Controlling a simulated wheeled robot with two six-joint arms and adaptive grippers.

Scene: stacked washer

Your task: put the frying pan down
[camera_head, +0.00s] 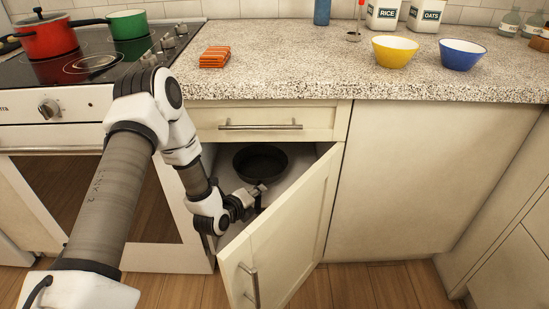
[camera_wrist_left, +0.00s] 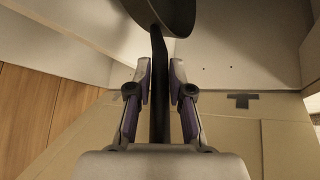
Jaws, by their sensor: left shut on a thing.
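The dark frying pan (camera_head: 262,161) is inside the open lower cabinet, with its round bowl toward the back and its handle toward me. My left gripper (camera_head: 258,190) reaches into the cabinet opening and is shut on the pan's handle. In the left wrist view the handle (camera_wrist_left: 158,80) runs between the two fingers (camera_wrist_left: 159,88), and part of the pan's bowl (camera_wrist_left: 165,12) shows at the top edge. I cannot tell whether the pan's underside touches the cabinet floor. My right gripper is in neither view.
The cabinet door (camera_head: 290,230) stands open to the right of my left arm. A closed drawer (camera_head: 265,123) is above the opening. The stove (camera_head: 60,110) is at left. Orange cloth (camera_head: 214,57), yellow bowl (camera_head: 394,51) and blue bowl (camera_head: 461,54) are on the counter (camera_head: 310,65).

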